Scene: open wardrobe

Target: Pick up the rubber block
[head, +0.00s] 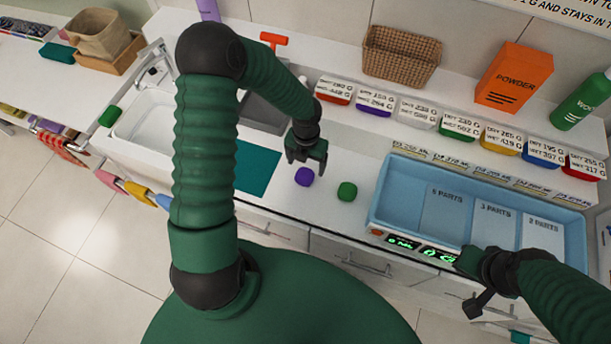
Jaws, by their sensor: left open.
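No object here is clearly marked as the rubber block. Two small rounded lumps lie on the white counter: a purple one (304,176) and a green one (347,191) to its right. Another small green block (109,116) sits at the sink's left edge. My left gripper (307,164) is open, fingers down, just above and behind the purple lump. Nothing shows between its fingers, and I cannot tell whether it touches the lump. My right gripper (472,286) is at the front edge of the blue tray; its jaw state is unclear.
The blue tray (400,186) with sections marked in parts sits on a scale at the right. Behind it stand several labelled coloured bins (459,125), a wicker basket (400,56), an orange powder box (514,77) and a green bottle (582,100). A teal mat (258,170) lies left of the lumps.

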